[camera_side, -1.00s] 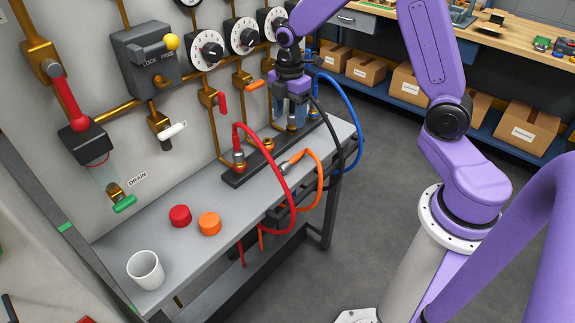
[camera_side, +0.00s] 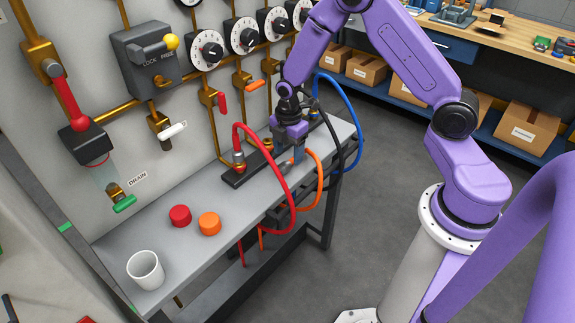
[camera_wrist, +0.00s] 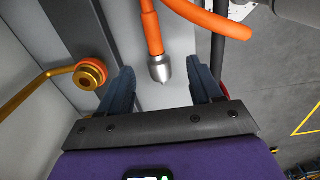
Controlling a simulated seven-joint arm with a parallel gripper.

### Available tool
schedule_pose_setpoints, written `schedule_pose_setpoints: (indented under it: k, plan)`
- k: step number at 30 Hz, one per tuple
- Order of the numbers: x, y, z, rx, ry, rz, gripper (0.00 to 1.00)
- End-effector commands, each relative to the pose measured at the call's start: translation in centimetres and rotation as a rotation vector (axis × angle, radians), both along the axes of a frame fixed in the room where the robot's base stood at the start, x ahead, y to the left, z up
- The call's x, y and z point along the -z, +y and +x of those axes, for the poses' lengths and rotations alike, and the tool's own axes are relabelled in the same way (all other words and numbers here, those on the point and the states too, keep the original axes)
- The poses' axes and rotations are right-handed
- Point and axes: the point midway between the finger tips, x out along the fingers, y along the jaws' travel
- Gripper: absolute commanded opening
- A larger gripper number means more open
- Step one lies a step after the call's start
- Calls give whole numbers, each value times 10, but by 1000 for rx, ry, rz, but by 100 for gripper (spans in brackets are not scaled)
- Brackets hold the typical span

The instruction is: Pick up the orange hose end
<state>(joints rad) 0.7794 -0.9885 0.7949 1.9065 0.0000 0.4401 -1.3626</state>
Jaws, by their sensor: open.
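The orange hose (camera_side: 318,172) loops over the front edge of the grey bench. In the wrist view its end (camera_wrist: 160,68) is a silver metal tip on an orange sleeve, pointing toward my gripper (camera_wrist: 161,88). The tip lies between my two open, spread fingers, with a gap on each side. I cannot tell how far below the fingers it is. In the side view my gripper (camera_side: 295,156) is low over the bench, at the hose end, which its fingers mostly hide.
A red hose (camera_side: 282,172) plugs into the dark rail (camera_side: 237,178) left of my gripper. Black and blue hoses (camera_side: 356,110) are on the right. A brass port (camera_wrist: 90,73) is beside the left finger. Red and orange caps (camera_side: 209,223) and a white cup (camera_side: 145,270) stand on the left bench.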

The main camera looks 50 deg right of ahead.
Motion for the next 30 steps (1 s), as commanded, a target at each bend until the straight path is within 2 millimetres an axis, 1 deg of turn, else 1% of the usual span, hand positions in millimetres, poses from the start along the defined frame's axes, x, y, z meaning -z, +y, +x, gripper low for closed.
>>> schedule_pose_setpoints:
  k: [3, 9, 13, 19, 20, 21, 23, 24, 25, 26, 30]
  plan:
    - [17, 0, 1, 1, 3, -1, 65]
    - [38, 1, 2, 2, 2, 0, 65]
    - [42, 1, 3, 2, 0, 0, 65]
    - [42, 1, 3, 1, -1, 0, 65]
    - [42, 1, 3, 1, 0, 0, 58]
    - [42, 1, 3, 1, 0, 0, 45]
    - [42, 1, 3, 1, 0, 0, 25]
    - [42, 1, 3, 1, 0, 0, 12]
    - [42, 1, 3, 1, 0, 0, 3]
    - [42, 1, 3, 1, 0, 0, 0]
    - [42, 1, 3, 1, 0, 0, 0]
